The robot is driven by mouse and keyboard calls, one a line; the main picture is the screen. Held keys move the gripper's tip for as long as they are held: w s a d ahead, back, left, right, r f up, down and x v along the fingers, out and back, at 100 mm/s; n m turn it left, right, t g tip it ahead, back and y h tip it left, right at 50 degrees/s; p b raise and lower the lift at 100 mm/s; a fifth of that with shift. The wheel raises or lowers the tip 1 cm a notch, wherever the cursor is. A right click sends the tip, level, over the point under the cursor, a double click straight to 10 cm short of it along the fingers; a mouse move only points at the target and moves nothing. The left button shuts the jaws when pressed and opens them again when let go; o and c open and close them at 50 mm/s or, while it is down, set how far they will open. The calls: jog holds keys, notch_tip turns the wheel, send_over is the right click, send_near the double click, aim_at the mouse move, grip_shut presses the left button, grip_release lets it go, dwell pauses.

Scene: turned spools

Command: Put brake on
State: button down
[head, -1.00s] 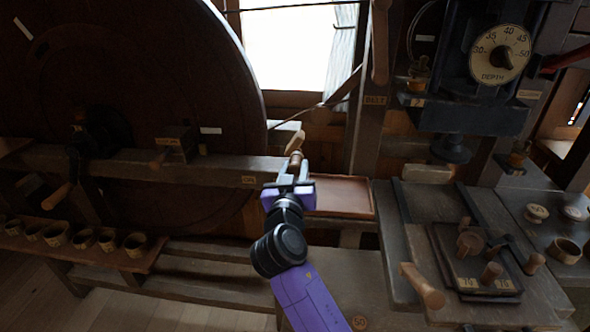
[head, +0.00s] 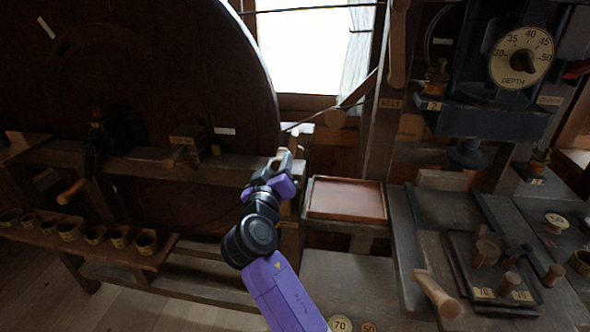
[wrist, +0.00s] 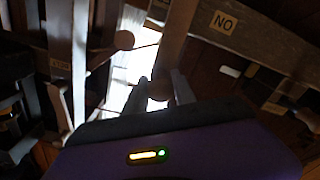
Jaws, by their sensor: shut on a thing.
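My gripper (head: 283,158) is at the right end of the wooden beam, by the rim of the big dark wheel (head: 180,60). Its fingers are shut on a brown wooden handle (wrist: 185,88), which I take to be the brake lever's. In the wrist view the handle shows between the two fingertips. In the head view the fingers hide most of it. A label (wrist: 224,22) on the beam reads "NO" as pictured, perhaps "ON" upside down. The wheel's lower part is behind the beam.
A shallow red-brown tray (head: 346,200) stands right of my gripper. A post carries a "BELT" label (head: 390,103). A depth dial (head: 521,56) is at the upper right. A wooden bench-side handle (head: 437,294) juts out at the lower right. Several small cups stand on a low left shelf (head: 110,250).

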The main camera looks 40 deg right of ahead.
jog(key=shift+w+a+f+n+b, duration=0.2)
jog(key=shift+w+a+n+b, duration=0.05)
jog(key=shift+w+a+n, duration=0.65)
jog(key=shift+w+a+f+n+b, duration=0.15)
jog(key=shift+w+a+n+b, duration=0.1)
jog(key=shift+w+a+n, duration=0.55)
jog(key=shift+w+d, duration=0.1)
jog(key=shift+w, duration=0.1)
jog(key=c, duration=1.1)
grip_release()
jog(key=shift+o, duration=0.3)
jog(key=b+v, duration=0.1)
jog(key=v, duration=0.6)
jog(key=shift+s+a, duration=0.25)
